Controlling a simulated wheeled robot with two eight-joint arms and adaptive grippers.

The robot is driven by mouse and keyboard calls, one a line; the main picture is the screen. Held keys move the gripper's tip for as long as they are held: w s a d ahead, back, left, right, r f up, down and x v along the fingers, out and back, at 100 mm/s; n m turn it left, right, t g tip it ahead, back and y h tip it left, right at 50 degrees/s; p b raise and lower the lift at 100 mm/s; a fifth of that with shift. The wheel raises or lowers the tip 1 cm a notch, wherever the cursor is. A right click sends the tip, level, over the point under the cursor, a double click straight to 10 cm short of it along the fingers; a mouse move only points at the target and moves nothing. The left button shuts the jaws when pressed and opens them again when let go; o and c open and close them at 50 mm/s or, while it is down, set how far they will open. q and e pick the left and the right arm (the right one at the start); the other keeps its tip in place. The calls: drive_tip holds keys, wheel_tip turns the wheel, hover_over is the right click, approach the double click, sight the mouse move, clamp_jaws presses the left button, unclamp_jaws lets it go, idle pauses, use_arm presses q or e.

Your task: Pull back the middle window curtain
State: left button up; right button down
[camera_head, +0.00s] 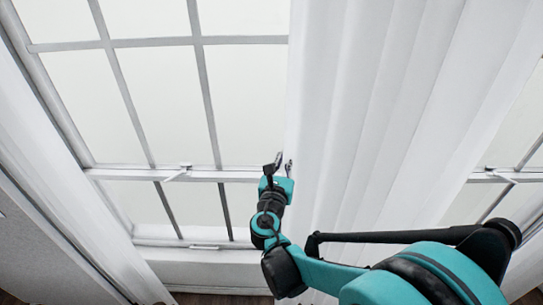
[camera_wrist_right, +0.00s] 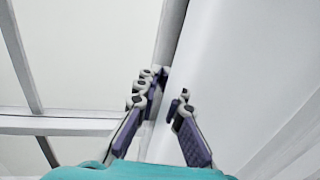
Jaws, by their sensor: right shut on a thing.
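The middle curtain (camera_head: 385,105) is white and hangs in vertical folds right of the middle in the head view. Its left edge stands beside a paned window (camera_head: 145,95). My right gripper (camera_head: 278,164) is at that left edge, about halfway down the window. In the right wrist view the curtain (camera_wrist_right: 245,75) fills the right side, and its edge runs between the two fingers of my right gripper (camera_wrist_right: 168,108). The fingers are shut on this edge, though the exact contact is hard to see. My left gripper is not in view.
Another white curtain (camera_head: 62,165) hangs at the far left. A second window (camera_head: 515,130) shows right of the middle curtain. A sill (camera_head: 210,268) runs below the left window. The space in front of the left window panes is clear.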

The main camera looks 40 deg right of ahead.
drive_tip(key=shift+s+d, duration=0.1)
idle(0.3)
drive_tip(key=c, duration=1.7)
unclamp_jaws()
drive_tip(key=shift+s+d, duration=0.15)
drive_tip(key=shift+d, duration=0.05)
drive_tip(key=shift+a, duration=0.15)
drive_tip(key=v, duration=1.1)
drive_tip(key=shift+s+a, duration=0.3)
drive_tip(key=shift+f, duration=0.15)
